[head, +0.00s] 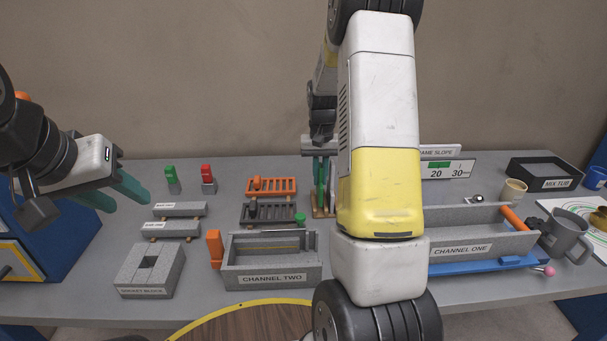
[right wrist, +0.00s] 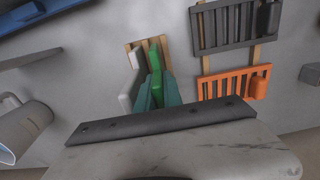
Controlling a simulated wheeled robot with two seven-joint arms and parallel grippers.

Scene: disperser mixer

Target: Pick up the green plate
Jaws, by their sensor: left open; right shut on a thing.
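The green plate (right wrist: 155,83) stands on edge in a small wooden rack (right wrist: 134,47), beside a pale plate (right wrist: 131,86). My right gripper (right wrist: 158,92) is shut on the green plate, with teal fingers on either side of it. In the head view my right gripper (head: 322,180) points down at the wooden rack (head: 322,212), partly hidden by my right arm. The plate still appears to be within the rack; I cannot tell whether it touches the base. My left gripper (head: 128,200) is open and empty at the left, above the table.
Orange (head: 271,185) and dark grey (head: 268,213) slotted racks lie left of the wooden rack. The Channel Two trough (head: 268,265) is in front, and the Channel One trough (head: 480,233) is at the right. A grey mug (head: 567,238) and black mix tub (head: 545,172) stand far right.

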